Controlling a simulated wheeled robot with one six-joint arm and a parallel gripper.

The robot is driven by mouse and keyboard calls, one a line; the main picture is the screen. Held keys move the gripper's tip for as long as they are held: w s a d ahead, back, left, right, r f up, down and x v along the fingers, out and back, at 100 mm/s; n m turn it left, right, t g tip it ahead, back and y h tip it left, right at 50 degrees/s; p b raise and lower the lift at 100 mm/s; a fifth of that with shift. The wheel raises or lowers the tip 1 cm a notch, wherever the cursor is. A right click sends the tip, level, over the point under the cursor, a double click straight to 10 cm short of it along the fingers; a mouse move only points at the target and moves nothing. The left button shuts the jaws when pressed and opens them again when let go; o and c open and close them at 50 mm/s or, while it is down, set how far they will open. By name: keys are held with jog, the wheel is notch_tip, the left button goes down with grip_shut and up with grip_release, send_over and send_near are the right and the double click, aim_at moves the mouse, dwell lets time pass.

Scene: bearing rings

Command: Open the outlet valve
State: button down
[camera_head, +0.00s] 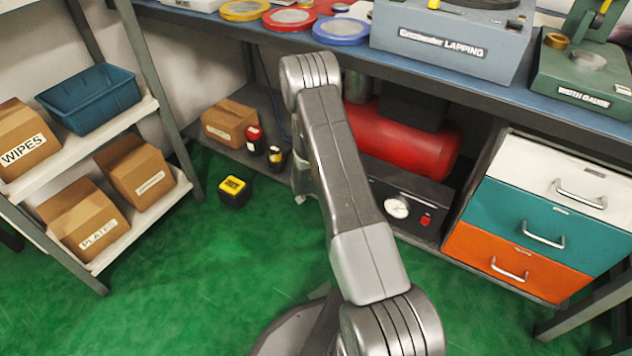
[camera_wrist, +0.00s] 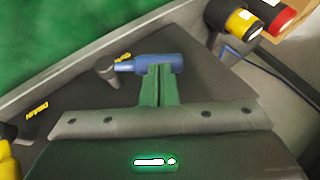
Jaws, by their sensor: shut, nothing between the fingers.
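In the wrist view, a blue lever handle (camera_wrist: 135,65) lies roughly crosswise, with a grey metal stub (camera_wrist: 108,69) at its left end. It sits over a dark surface. My gripper (camera_wrist: 160,72) has green fingers, shut together with nothing between them. The fingertips overlap the handle in the picture; whether they touch it I cannot tell. A yellow label beside the handle is mostly hidden, so I cannot read which valve this is. Another yellow label, seemingly "DRAIN" (camera_wrist: 37,110), is further left. In the head view my arm hides the gripper and the handle.
A red tank (camera_head: 400,143) and a gauge panel (camera_head: 404,207) are under the bench. Red-topped (camera_head: 254,142) and yellow-banded (camera_head: 277,158) items stand left of my arm. A yellow-black block (camera_head: 233,191) is on the clear green floor. Drawers (camera_head: 535,225) stand right, shelves (camera_head: 80,140) left.

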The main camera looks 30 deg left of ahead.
jog(key=shift+h, duration=0.4)
jog(key=shift+w+a+f+b, duration=0.15)
jog(key=shift+a+f+b, duration=0.35)
jog(key=shift+a+f, duration=1.1)
jog(key=shift+a+f, duration=0.1)
